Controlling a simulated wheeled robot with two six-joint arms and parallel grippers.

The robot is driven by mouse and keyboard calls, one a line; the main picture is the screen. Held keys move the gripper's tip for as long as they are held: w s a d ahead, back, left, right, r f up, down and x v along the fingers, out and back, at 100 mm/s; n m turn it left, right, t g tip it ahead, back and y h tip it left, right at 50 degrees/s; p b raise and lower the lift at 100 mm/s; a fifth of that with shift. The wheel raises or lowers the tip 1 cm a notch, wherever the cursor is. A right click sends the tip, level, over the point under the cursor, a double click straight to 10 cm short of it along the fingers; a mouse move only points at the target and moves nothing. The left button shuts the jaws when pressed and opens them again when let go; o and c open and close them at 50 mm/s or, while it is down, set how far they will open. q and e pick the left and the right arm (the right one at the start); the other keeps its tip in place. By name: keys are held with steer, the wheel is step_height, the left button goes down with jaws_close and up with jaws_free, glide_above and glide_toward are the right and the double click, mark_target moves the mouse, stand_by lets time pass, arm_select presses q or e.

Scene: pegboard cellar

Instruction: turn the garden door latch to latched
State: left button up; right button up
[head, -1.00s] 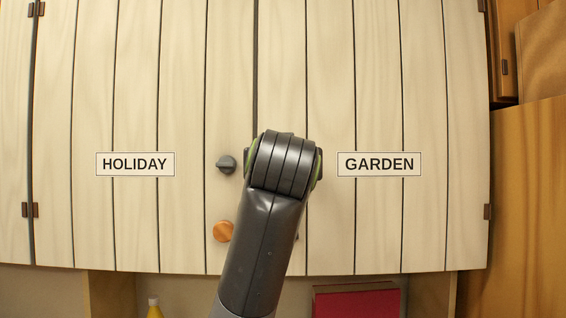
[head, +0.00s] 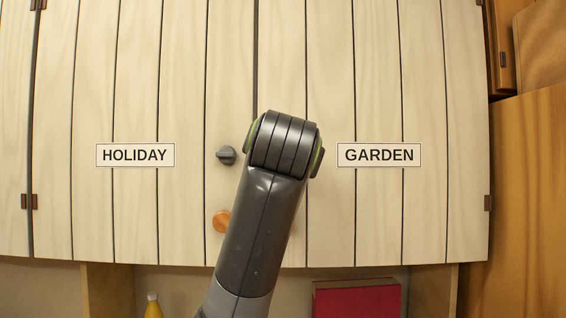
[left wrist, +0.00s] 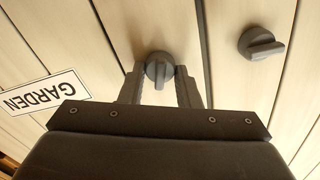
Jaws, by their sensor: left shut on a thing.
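The garden door latch (left wrist: 158,66) is a dark grey round knob with a raised ridge, on the pale plank door. My left gripper (left wrist: 160,76) has a finger on each side of the ridge and is shut on it in the left wrist view. The ridge runs roughly along the planks there. In the head view my left arm covers this latch and the gripper's fingers. The GARDEN label (head: 379,155) is to the right of the arm; it also shows upside down in the left wrist view (left wrist: 41,93). My right gripper is in neither view.
A similar grey latch (head: 226,155) sits beside the HOLIDAY label (head: 135,155); its ridge lies across the planks. An orange-brown round knob (head: 221,222) is below it, partly covered by my arm. A red box (head: 356,300) and a yellow bottle (head: 153,306) stand below the doors.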

arm_select(q)
steer(key=m+b, duration=0.2)
steer(key=m, duration=0.1)
steer(key=m+b, duration=0.2)
steer(key=m, duration=0.2)
steer(key=m+b, duration=0.3)
steer(key=shift+d+f+m, duration=0.1)
steer(key=shift+f+m, duration=0.15)
steer(key=shift+m, duration=0.15)
steer(key=shift+m+b, duration=0.7)
steer(key=shift+m, duration=0.7)
steer(key=shift+r, duration=0.1)
steer(key=o, duration=1)
steer(key=shift+c, duration=0.2)
